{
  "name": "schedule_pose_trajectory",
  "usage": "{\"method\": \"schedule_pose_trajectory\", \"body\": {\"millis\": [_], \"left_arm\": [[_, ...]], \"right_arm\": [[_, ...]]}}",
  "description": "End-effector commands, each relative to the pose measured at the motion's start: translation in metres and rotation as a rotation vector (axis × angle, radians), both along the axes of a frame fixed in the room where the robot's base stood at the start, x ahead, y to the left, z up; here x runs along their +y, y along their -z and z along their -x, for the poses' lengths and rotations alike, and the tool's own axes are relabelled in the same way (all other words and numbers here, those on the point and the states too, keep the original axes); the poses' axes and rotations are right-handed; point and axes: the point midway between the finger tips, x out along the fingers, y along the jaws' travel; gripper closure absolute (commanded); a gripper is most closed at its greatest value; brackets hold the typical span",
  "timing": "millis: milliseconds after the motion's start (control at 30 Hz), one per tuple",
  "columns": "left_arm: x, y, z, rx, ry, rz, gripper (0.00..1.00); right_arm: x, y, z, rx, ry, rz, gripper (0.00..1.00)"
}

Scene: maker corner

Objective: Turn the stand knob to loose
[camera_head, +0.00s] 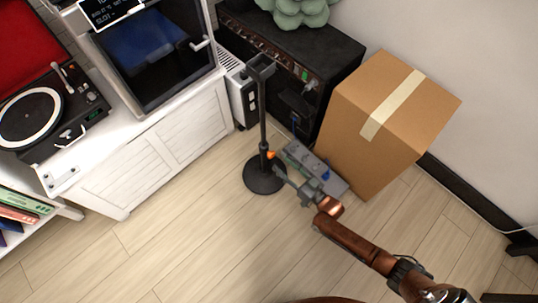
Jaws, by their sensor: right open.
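A black stand (263,118) stands upright on the wooden floor, on a round black base (262,182), with a forked holder at its top. A small orange knob (271,155) sits low on the pole, on its right side. My right gripper (281,172) reaches in from the lower right, close to the knob and just below it in the picture. It is open, and I see nothing held in it. I cannot tell whether its fingers touch the knob or the pole. My left gripper is not in view.
A grey board with devices (299,153) lies on the floor right behind my right gripper. A cardboard box (375,120) and a black amplifier (318,48) stand behind. A white cabinet (160,140) with a turntable (45,110) is at left. The front floor is clear.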

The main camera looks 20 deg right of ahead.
Motion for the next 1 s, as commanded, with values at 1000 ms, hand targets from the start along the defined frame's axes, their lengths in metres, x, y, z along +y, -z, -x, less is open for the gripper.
{"method": "schedule_pose_trajectory", "body": {"millis": [1000], "left_arm": [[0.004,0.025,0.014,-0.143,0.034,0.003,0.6]], "right_arm": [[0.021,0.001,-0.056,0.002,0.0,0.001,0.7]]}}
